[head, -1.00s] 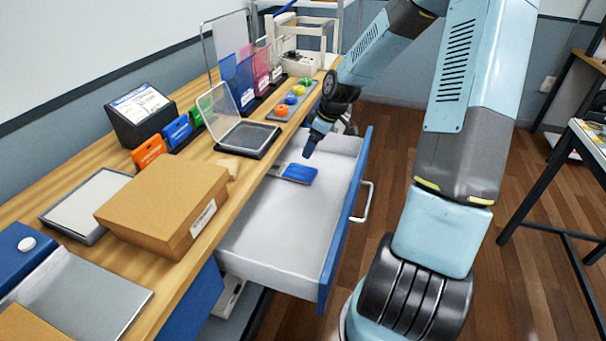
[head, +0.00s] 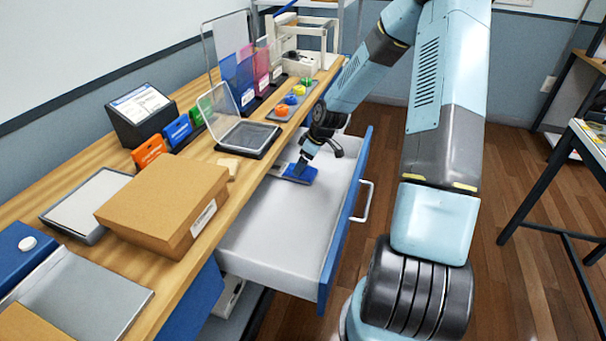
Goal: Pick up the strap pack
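A flat blue pack (head: 301,175), which looks like the strap pack, lies in the open white drawer (head: 282,228), near the drawer's back left side by the bench. My gripper (head: 300,166) reaches down into the drawer, with its fingertips at the top of the blue pack. The fingers cover part of the pack. The view is too small to show whether the fingers are apart or closed on it. The pack appears to lie on the drawer floor.
The drawer has a blue front with a silver handle (head: 366,203). On the bench beside it are a cardboard box (head: 160,205), an open clear-lidded case (head: 247,138) and several coloured knobs (head: 291,99). The drawer's front half is empty.

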